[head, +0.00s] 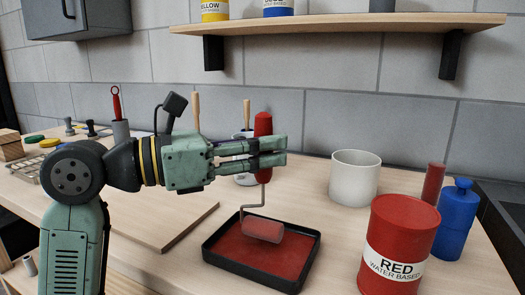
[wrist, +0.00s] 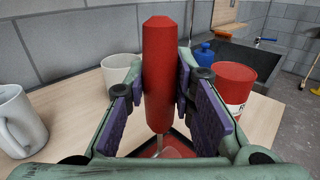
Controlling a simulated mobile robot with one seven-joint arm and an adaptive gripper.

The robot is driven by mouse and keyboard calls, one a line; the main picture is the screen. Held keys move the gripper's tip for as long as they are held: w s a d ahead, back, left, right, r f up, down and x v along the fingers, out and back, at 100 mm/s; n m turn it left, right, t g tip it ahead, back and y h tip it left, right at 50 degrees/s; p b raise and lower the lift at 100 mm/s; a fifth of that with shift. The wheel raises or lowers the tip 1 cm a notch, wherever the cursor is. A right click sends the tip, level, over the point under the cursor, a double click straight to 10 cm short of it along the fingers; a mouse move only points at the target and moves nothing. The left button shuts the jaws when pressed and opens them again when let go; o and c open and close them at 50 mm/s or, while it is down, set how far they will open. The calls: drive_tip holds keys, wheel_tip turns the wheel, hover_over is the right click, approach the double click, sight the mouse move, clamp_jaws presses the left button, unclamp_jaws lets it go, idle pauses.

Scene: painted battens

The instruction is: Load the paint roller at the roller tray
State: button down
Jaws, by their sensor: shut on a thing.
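The paint roller's red handle (wrist: 158,75) stands upright between the fingers of my gripper (head: 265,152), which is shut on it. In the head view the roller's bent wire runs down from the handle to the red roller head (head: 262,229). The roller head is at the black roller tray (head: 224,257), over the red paint (head: 240,249) inside it. I cannot tell how deep it sits in the paint. In the wrist view the handle and fingers hide most of the tray.
A red paint can (head: 398,240) stands right of the tray, with a blue bottle (head: 455,222) behind it. A white pot (head: 354,178) stands at the back. A wooden board (head: 160,222) lies left of the tray. A shelf (head: 335,23) hangs above, and a white mug (wrist: 18,122) shows in the wrist view.

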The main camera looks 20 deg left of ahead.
drive_tip(key=shift+r+p, duration=1.4)
drive_tip(key=shift+r, duration=1.2)
drive_tip(key=shift+s+f, duration=0.1)
drive_tip(key=shift+s, duration=0.05)
